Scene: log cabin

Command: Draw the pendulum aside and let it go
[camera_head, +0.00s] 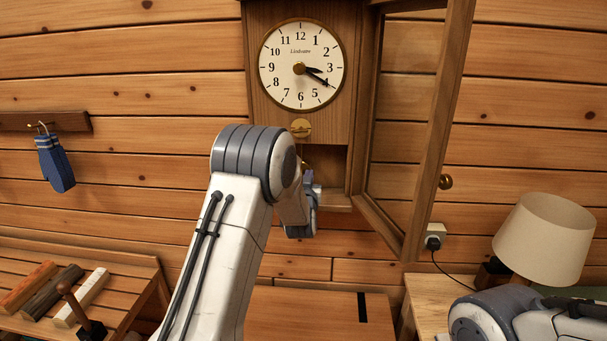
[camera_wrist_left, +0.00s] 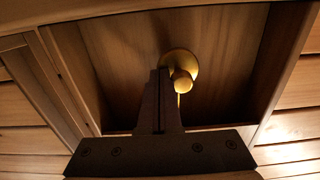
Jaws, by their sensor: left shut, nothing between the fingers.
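The wall clock (camera_head: 260,100) hangs with its glazed door (camera_head: 436,130) swung open to the right. In the left wrist view the pendulum's round brass bob (camera_wrist_left: 180,62) shows inside the wooden case (camera_wrist_left: 245,70), with a small brass cylinder and a thin rod end below it. My left gripper (camera_head: 309,180) is at the case's lower opening. Its fingers (camera_wrist_left: 159,75) are shut and empty, just left of the bob in the wrist view; I cannot tell whether they touch it. In the head view my left arm hides most of the pendulum. My right gripper is out of view.
A lamp (camera_head: 546,238) stands on a small table at the right, with its cord running to a wall socket (camera_head: 435,235). Blue gloves (camera_head: 55,163) hang from a rack at the left. A wooden bench (camera_head: 120,265) below holds several bars. The open door bounds the case's right side.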

